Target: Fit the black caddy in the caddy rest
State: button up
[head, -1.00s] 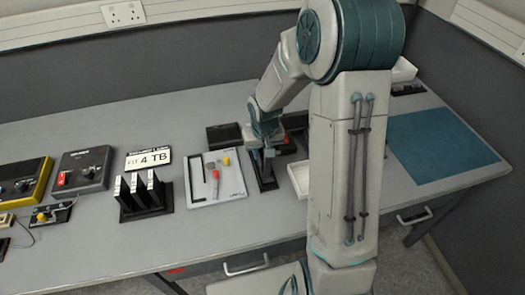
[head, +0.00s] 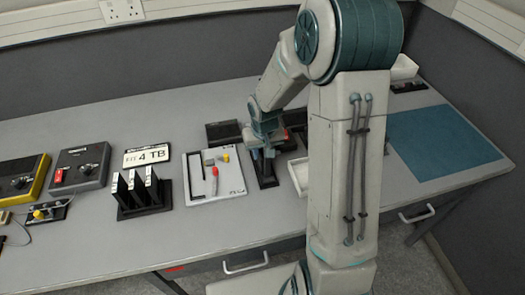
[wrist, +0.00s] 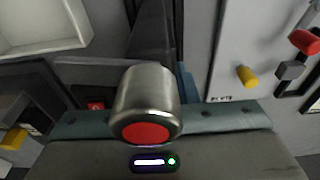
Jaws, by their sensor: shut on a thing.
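My gripper (head: 266,158) is low over the table, right of the white tool board, and shut on a dark thing that I take to be the black caddy (wrist: 152,30). In the wrist view it runs upward from between the fingers; my gripper's body hides its near part. A dark narrow base (head: 267,181) shows right below my gripper in the head view; it may be the caddy rest. I cannot tell whether the caddy touches it or is seated. A black rack (head: 146,205) with upright, white-edged caddies stands further left.
The white tool board (head: 230,184) with red and yellow pieces lies close on the left. A white tray (head: 298,176) is close on the right, partly behind my arm. A dark box (head: 222,133) stands behind. A blue mat (head: 440,145) lies clear at the far right.

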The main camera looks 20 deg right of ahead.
dwell(0.3)
jog(key=o, duration=1.4)
jog(key=shift+f, duration=0.1)
jog(key=shift+c, duration=0.2)
notch_tip(320, 180, up, 8)
jog(key=p, duration=0.5)
jog(key=shift+f, duration=0.2)
